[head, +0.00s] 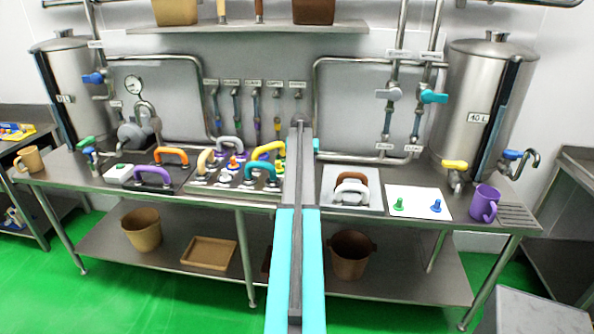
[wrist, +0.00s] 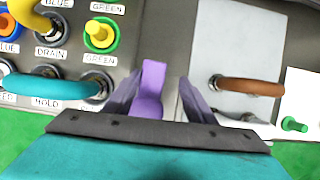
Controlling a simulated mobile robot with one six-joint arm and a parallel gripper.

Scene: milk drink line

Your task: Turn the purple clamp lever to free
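A purple lever (wrist: 152,78) stands between the two fingers of my gripper (wrist: 158,100) in the wrist view. The fingers are apart, one on each side of it. The left finger is close beside the lever, and whether it touches is not clear. A light grey strip shows between the lever and the right finger. The lower end of the lever is hidden by my gripper body. In the head view my own arm covers the middle of the bench, so neither the lever nor the fingertips can be made out there.
Left of my gripper is a panel with a teal handle (wrist: 50,88) and a green-ringed yellow knob (wrist: 100,33). Right of it a brown handle (wrist: 250,86) stands on a pale plate (wrist: 235,45). A purple mug (head: 484,204) stands at the bench's right.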

